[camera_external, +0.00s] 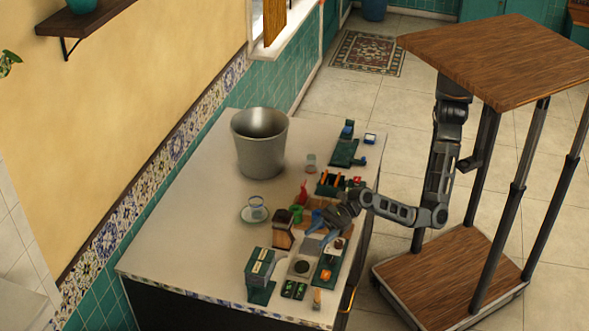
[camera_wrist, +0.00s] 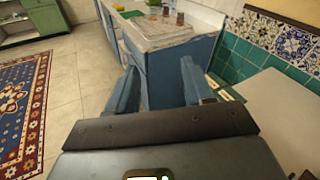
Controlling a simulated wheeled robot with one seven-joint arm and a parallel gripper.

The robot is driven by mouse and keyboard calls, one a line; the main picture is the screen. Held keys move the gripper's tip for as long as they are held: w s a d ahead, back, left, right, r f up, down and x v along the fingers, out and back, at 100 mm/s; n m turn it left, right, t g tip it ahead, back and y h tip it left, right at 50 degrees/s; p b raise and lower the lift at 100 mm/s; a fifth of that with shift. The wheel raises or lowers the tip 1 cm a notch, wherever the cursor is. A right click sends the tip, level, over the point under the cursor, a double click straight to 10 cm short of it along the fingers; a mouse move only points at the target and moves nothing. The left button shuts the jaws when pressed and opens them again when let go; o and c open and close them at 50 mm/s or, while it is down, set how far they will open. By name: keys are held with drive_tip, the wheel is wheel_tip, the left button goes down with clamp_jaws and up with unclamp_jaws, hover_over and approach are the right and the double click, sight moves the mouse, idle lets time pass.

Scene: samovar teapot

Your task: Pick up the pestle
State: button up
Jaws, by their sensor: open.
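I cannot pick out the pestle for certain among the small items crowded along the counter's right edge in the external view. My gripper (camera_external: 320,228) hangs over this row, its blue fingers pointing left and down. In the wrist view the two blue fingers (camera_wrist: 160,85) stand wide apart with nothing between them. No pestle shows in the wrist view. My gripper and forearm hide part of the items below them.
A green stand (camera_external: 260,275) and several small green trays (camera_external: 328,265) crowd the right edge.

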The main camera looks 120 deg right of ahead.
drive_tip(key=s+a+r+m+t+y, duration=0.1)
drive_tip(key=s+a+r+m, duration=0.15)
drive_tip(key=s, duration=0.25)
approach(320, 290)
drive_tip(key=w, duration=0.1)
drive_tip(key=w+f, duration=0.1)
drive_tip(key=shift+w+a+f+n, duration=0.1)
drive_tip(key=shift+w+a+n, duration=0.2)
drive_tip(key=shift+a+n, duration=0.05)
drive_tip(key=shift+w+a+f, duration=0.15)
drive_tip(key=shift+w+f, duration=0.05)
drive_tip(key=shift+w, duration=0.25)
drive_tip(key=b+x, duration=0.2)
drive_tip(key=x, duration=0.1)
drive_tip(key=b+x, duration=0.1)
drive_tip(key=x, duration=0.1)
drive_tip(key=shift+w, duration=0.3)
drive_tip(key=shift+w+r, duration=0.1)
drive_tip(key=shift+w, duration=0.55)
drive_tip(key=shift+a, duration=0.1)
clamp_jaws()
